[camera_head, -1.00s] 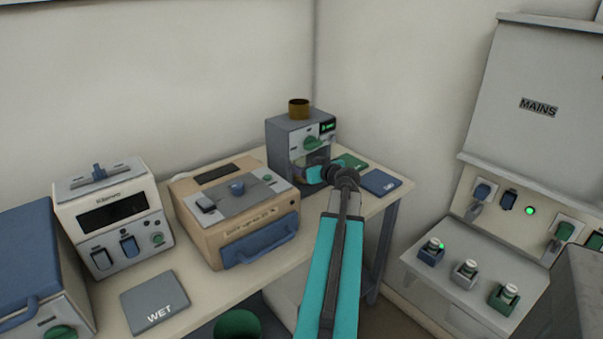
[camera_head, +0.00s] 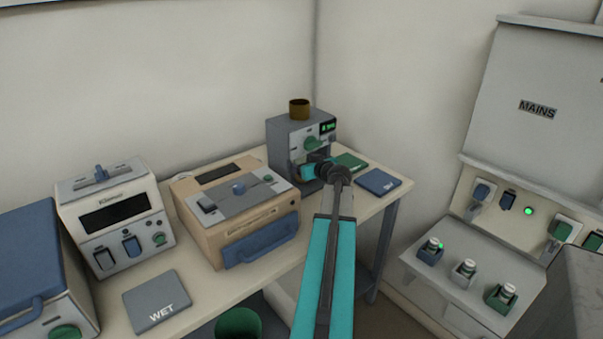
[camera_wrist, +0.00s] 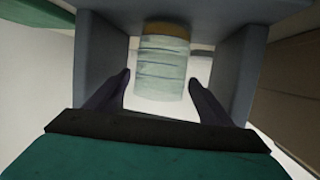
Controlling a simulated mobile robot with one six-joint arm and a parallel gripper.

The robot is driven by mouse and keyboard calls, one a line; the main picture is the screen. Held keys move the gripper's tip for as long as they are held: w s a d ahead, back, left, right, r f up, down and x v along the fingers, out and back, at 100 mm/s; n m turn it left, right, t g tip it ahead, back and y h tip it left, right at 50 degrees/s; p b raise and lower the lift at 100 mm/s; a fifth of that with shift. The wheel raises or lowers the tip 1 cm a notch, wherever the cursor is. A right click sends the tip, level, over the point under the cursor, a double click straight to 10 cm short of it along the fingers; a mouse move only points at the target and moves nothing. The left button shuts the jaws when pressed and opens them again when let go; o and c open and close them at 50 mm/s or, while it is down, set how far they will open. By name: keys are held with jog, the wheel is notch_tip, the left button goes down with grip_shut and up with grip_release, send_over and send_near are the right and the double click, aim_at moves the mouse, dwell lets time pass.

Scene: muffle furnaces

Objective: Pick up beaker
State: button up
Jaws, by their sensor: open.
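The beaker (camera_wrist: 162,68) is a clear glass vessel with faint rings and brown contents or a brown band at its far end. In the wrist view it sits between the two grey side walls of the grey machine (camera_head: 287,142). My gripper (camera_wrist: 160,82) is open, its two dark fingers on either side of the beaker's near end, with a gap to each. I cannot tell how deep the fingers reach around it. In the head view my wrist hides the machine's opening and the beaker.
A brown cup (camera_head: 299,108) stands on top of the machine. A green pad (camera_head: 350,162) and a blue pad (camera_head: 378,182) lie to its right. A beige box with a blue handle (camera_head: 240,210) is to its left. The machine's side walls (camera_wrist: 243,70) flank my fingers closely.

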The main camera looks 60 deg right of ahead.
jog(key=c, duration=1.3)
jog(key=shift+w+r+b, duration=0.15)
jog(key=shift+r+b, duration=0.05)
jog(key=shift+b, duration=0.25)
